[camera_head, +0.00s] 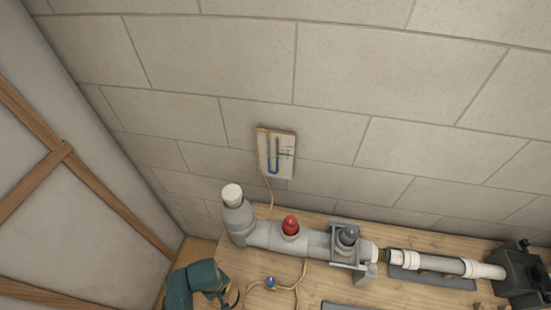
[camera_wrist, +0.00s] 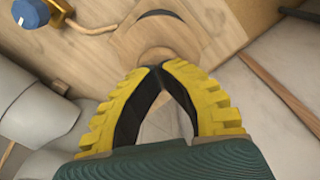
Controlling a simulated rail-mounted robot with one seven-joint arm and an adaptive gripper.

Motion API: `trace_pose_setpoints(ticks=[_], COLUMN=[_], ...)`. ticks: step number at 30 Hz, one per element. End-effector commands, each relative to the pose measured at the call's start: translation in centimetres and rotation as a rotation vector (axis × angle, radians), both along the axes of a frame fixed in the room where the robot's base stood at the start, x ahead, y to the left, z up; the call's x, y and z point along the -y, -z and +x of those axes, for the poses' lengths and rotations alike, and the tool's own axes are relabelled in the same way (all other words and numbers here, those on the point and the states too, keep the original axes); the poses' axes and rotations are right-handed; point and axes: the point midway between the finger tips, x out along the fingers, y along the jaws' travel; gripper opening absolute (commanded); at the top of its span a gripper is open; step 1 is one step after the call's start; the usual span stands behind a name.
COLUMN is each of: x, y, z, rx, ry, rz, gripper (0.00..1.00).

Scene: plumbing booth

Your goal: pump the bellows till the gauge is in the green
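The gauge (camera_head: 276,153) is a pale wall panel with a U-shaped tube, blue liquid and a small green mark. The liquid's level against the mark is too small to read. A round wooden piece (camera_wrist: 160,38), perhaps the top of the bellows, lies just beyond my fingertips in the wrist view. In the head view I cannot make out the bellows; my arm covers that corner. My gripper (camera_wrist: 155,71) has yellow fingers with black pads. Its tips meet with nothing between them, close to the wooden piece; I cannot tell whether they touch it.
A blue knob (camera_head: 270,283) with thin tubing sits on the wooden bench (camera_head: 238,270); it also shows in the wrist view (camera_wrist: 30,12). A grey pipe run (camera_head: 262,236) with a red cap (camera_head: 290,225) crosses the bench behind. A dark machine (camera_head: 520,270) stands at right.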

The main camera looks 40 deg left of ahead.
Motion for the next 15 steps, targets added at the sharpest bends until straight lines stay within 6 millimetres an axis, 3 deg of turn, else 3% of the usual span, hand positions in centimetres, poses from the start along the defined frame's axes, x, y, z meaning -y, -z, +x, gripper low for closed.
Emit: trace_pose_setpoints(ticks=[15], x=[0.0], y=[2.9], z=[0.0], rx=[0.0], ry=[0.0], rz=[0.0], gripper=[0.0])
